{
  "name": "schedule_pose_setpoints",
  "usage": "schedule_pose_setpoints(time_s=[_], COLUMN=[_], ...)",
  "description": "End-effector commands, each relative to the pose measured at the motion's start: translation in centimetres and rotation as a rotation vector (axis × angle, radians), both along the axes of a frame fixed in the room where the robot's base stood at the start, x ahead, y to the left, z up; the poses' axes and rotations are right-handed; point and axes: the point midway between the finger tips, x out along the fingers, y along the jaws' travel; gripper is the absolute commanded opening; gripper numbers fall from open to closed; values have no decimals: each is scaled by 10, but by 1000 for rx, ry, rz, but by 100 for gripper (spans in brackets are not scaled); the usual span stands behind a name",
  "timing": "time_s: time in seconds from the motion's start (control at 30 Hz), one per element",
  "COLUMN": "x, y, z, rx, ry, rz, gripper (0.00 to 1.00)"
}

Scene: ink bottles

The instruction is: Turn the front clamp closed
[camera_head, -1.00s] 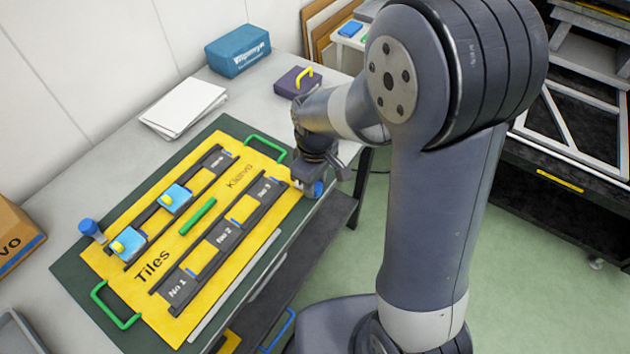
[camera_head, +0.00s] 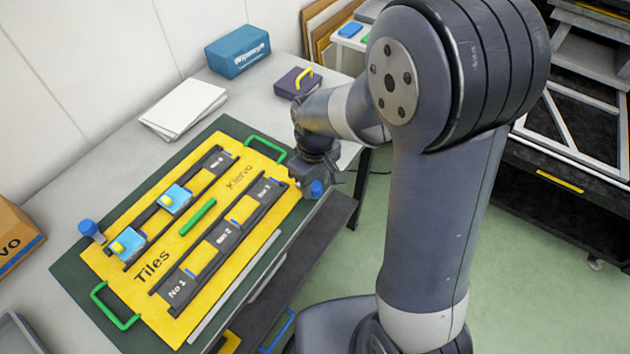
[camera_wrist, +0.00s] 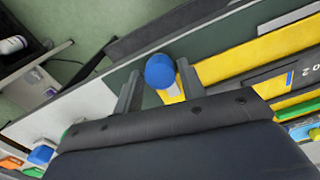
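The front clamp has a blue round knob (camera_head: 316,188) at the near right corner of the yellow board (camera_head: 155,290). In the wrist view the knob (camera_wrist: 160,71) shows with a pale stem below it, between my two fingers. My gripper (camera_wrist: 158,88) is open, with a visible gap on each side of the knob. In the head view my gripper (camera_head: 318,178) is right at this corner, partly hiding the clamp. A second blue knob (camera_head: 89,228) stands at the board's far left edge.

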Motion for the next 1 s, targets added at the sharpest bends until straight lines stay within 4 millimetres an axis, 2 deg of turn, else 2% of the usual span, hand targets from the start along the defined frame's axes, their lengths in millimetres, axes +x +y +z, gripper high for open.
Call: schedule_pose_setpoints(time_s=[0.17,0.47,0.57,0.8,1.0], x=[0,0,0,1,0], y=[0,0,0,0,0], z=[0,4,17,66,97], rx=[-1,0,1,1,0], ry=[1,0,-2,-4,-1], rz=[1,1,1,1,1], gripper=[52,52,52,52,52])
